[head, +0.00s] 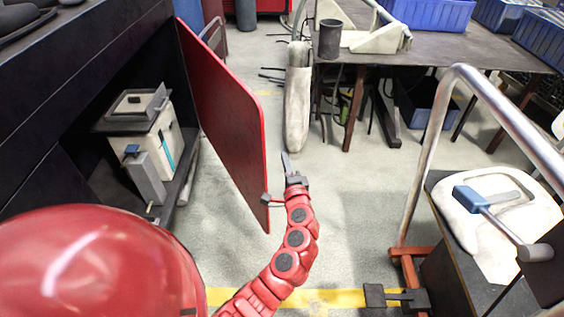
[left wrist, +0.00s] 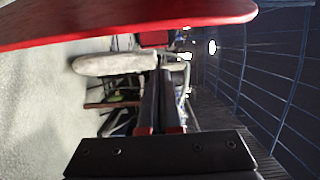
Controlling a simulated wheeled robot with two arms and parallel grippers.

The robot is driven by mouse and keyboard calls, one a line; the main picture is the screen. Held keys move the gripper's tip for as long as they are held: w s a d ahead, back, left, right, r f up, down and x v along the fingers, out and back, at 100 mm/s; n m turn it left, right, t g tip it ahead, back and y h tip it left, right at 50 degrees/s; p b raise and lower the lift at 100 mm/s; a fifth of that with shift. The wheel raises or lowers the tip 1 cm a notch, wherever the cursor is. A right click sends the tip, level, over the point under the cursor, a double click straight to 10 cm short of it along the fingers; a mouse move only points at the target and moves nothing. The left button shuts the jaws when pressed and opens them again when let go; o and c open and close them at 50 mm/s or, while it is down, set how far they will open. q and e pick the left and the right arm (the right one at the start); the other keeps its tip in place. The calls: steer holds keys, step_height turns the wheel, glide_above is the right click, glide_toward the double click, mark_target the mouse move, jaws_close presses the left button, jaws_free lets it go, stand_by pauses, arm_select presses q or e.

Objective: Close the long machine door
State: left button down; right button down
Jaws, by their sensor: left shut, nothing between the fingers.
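The long machine door is a red panel (head: 222,98) in the head view. It stands open, swung out from the dark machine (head: 70,80) on the left, whose interior shows. My left gripper (head: 286,162) is just right of the door's near free edge, on the side away from the machine. Its fingers are together and empty, pointing away from me. I cannot tell whether the gripper or wrist touches the door. In the left wrist view the door (left wrist: 120,22) runs across the top, beside the shut fingers (left wrist: 162,90). My right gripper is not in view.
Inside the machine stands a white and grey unit (head: 152,135). A workbench (head: 450,48) with blue bins (head: 430,12) is at the back right. A cart with a metal rail (head: 425,150) stands at the right. Grey floor (head: 225,215) is clear around the door.

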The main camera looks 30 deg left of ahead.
arm_select(q)
steer(key=w+a, duration=0.2)
steer(key=a, duration=0.5)
stand_by(0.3)
